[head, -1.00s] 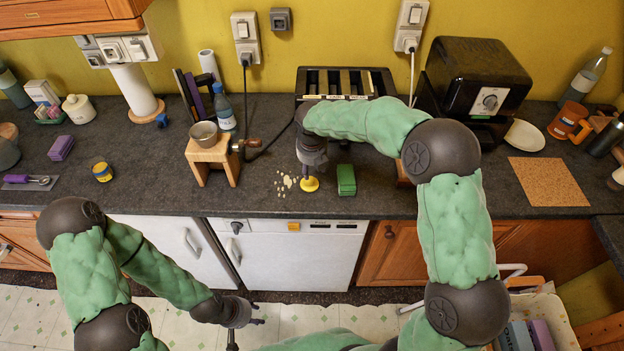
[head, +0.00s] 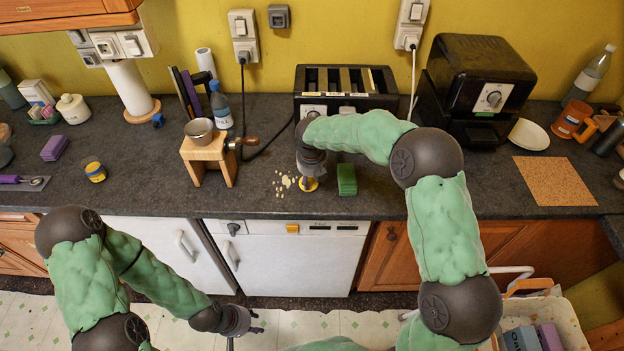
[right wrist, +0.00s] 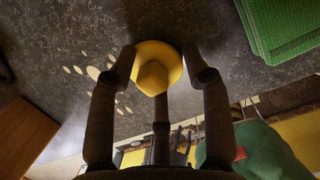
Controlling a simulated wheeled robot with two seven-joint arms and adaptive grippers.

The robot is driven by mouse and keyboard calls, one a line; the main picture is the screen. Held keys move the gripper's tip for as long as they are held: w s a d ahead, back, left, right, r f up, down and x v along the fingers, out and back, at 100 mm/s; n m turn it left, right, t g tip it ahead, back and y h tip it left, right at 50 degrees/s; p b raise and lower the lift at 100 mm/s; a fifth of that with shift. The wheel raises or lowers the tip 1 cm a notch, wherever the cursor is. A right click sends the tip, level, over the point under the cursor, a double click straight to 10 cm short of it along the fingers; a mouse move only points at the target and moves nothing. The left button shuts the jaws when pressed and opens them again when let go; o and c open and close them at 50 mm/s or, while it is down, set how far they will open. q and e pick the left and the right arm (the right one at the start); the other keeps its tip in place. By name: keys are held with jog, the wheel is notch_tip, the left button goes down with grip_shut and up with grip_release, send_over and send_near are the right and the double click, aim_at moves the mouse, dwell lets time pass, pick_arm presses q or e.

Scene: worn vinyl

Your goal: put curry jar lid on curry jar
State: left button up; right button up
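The curry jar appears to be the small yellow jar with a dark label (head: 96,172) on the left of the counter. The yellow lid (head: 309,185) lies on the counter near its front edge, left of a green sponge stack. In the right wrist view, the lid (right wrist: 175,62) has a faceted knob. My right gripper (head: 309,179) points down over the lid. In the right wrist view its fingers (right wrist: 158,65) are spread around the lid, with a gap to the knob. My left gripper (head: 250,326) hangs empty and open in front of the white dishwasher, below counter height.
Pale crumbs (head: 285,182) lie just left of the lid. Green sponges (head: 346,179) stand close on its right. A wooden grinder (head: 209,158) with a metal bowl stands between jar and lid. A toaster (head: 345,88) is behind.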

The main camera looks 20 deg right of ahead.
jog(key=shift+w+a+f+p, duration=0.1)
jog(key=shift+w+a+p, duration=0.15)
jog(key=shift+a+p, duration=0.65)
dwell(0.8)
jog(key=shift+a, duration=0.15)
grip_shut()
